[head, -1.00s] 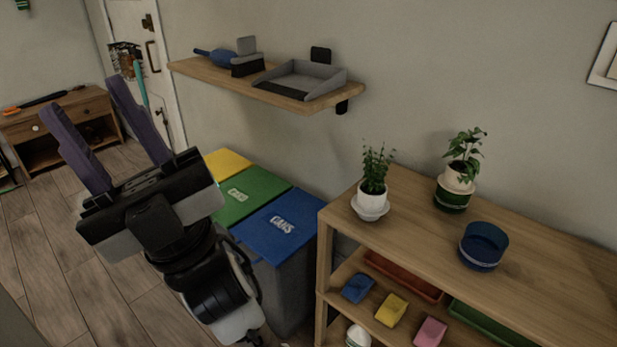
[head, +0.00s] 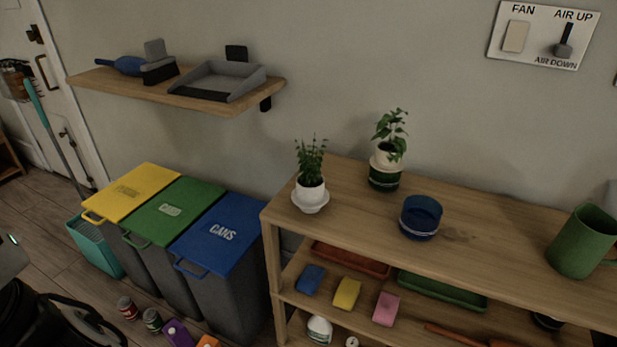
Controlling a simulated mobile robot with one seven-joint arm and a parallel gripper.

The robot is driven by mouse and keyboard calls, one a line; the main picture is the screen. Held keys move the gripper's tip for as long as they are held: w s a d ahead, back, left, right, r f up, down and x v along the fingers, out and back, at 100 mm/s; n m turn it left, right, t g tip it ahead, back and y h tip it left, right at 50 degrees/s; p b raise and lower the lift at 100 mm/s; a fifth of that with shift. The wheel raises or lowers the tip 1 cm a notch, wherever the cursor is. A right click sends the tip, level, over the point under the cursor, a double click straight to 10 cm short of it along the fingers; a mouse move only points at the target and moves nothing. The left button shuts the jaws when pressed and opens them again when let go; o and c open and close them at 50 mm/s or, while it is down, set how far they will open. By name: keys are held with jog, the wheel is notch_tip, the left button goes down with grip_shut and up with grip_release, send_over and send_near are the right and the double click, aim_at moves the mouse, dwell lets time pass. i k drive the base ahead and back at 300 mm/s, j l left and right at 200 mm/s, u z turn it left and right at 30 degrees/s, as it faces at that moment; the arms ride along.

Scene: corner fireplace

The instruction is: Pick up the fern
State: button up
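A leafy plant with small fern-like leaves (head: 311,158) stands upright in a white pot on a white saucer, at the left end of the wooden shelf unit's top. A second plant with broader leaves (head: 389,133) stands behind it to the right, in a white and green pot. I cannot tell for sure which is the fern; the left one has the finer leaves. My gripper's fingers are out of view; only a dark part of my arm shows at the lower left edge. Nothing touches either plant.
A blue bowl (head: 421,217) and a green mug (head: 581,241) share the shelf unit's top (head: 480,225). Bins with yellow, green and blue lids (head: 222,234) stand to its left. A wall shelf (head: 180,97) holds a dustpan (head: 217,81).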

aim_at(310, 194)
jog(key=i+l+u, duration=0.15)
jog(key=l+u, duration=0.6)
jog(key=u, duration=0.15)
jog(key=i, duration=0.05)
